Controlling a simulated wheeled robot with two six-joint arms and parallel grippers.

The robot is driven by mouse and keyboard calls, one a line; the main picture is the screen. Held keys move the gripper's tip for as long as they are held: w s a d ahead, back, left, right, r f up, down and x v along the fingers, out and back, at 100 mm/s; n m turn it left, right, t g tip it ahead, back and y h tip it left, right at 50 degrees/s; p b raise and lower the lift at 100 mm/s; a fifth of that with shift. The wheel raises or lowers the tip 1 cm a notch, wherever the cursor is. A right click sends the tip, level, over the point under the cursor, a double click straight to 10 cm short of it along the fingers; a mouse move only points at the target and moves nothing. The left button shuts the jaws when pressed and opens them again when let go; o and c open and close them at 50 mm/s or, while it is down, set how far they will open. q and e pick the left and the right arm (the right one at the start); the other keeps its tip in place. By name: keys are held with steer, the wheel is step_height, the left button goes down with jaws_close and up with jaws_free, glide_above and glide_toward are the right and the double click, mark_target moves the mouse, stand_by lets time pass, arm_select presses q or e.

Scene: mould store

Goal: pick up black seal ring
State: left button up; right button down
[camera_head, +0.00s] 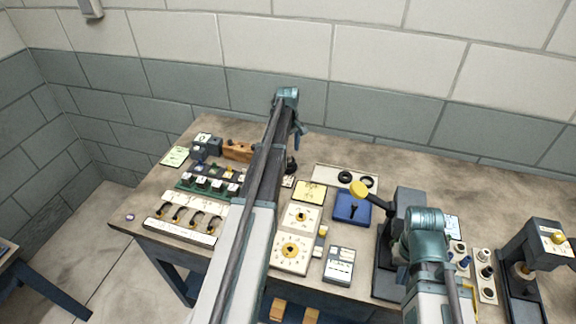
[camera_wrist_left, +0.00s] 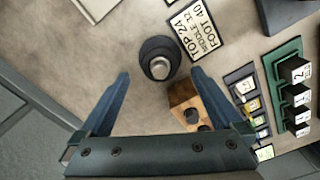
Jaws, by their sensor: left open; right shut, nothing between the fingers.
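Two black seal rings, a left one (camera_head: 345,177) and a right one (camera_head: 367,181), lie flat on a pale tray (camera_head: 324,174) towards the back of the bench. My left gripper (camera_head: 299,141) is at the back of the bench, left of the tray. In the left wrist view this gripper (camera_wrist_left: 160,73) is open and empty, its fingertips either side of a dark round piece (camera_wrist_left: 158,58) with a metal knob, seen from above. Contact cannot be told. The rings do not show in that view. My right arm is at the right; its gripper cannot be seen.
A lettered card (camera_wrist_left: 194,28) and a wooden block (camera_wrist_left: 190,98) flank the dark round piece. A blue tray (camera_head: 350,208) and a yellow card (camera_head: 310,192) lie in front of the ring tray. A lever press (camera_head: 388,260) stands to the right. The wall is close behind.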

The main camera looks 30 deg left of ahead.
mark_target(288, 156)
arm_select(q)
step_height(288, 156, down, 4)
steer(key=shift+d+r+b, duration=0.1)
steer(key=shift+r+b, duration=0.15)
steer(key=shift+b, duration=1)
arm_select(e)
step_height(288, 156, down, 4)
steer(key=shift+r, duration=0.25)
arm_select(q)
steer(key=shift+r, duration=0.1)
arm_select(e)
steer(key=shift+r, duration=0.1)
arm_select(q)
steer(key=c, duration=1.5)
steer(key=shift+r, duration=0.15)
arm_select(e)
steer(key=shift+r, duration=0.15)
